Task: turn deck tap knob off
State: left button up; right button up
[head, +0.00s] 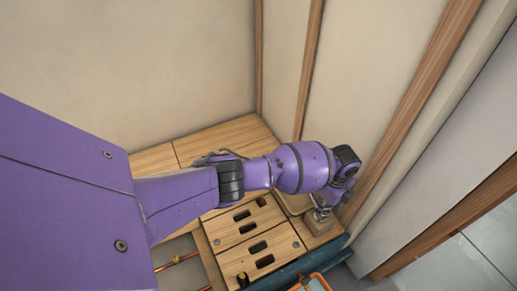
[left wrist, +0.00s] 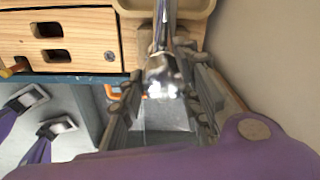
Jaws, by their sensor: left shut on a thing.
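The deck tap (left wrist: 163,68) is shiny chrome and stands on a wooden block at the right end of the wooden counter. In the head view only part of the tap (head: 319,214) shows, below my left gripper (head: 337,195), which hides most of it. In the left wrist view, the fingers of my left gripper (left wrist: 165,105) stand on both sides of the tap's rounded chrome knob (left wrist: 162,85) and are shut on it. Glare blurs the knob, so its turn angle cannot be told. My right gripper is not in view.
The wooden counter (head: 235,222) has a panel with several dark slots. A beige tray (left wrist: 190,8) lies close beside the tap. Walls with wooden posts (head: 308,70) rise close behind and right. A teal edge (left wrist: 75,78) runs along the counter front, with an orange object (head: 318,283) below.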

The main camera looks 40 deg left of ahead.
pick_arm(q)
jog(key=m, duration=0.5)
jog(key=shift+s+f, duration=0.1)
jog(key=shift+s, duration=0.15)
jog(key=shift+a, duration=0.15)
dwell(0.3)
jog(key=o, duration=1.1)
jog(key=shift+w, duration=0.15)
jog(key=shift+w+r, duration=0.1)
jog(key=shift+r, duration=0.3)
notch_tip(320, 180, up, 11)
jog(key=shift+r, duration=0.2)
jog(key=shift+f, duration=0.1)
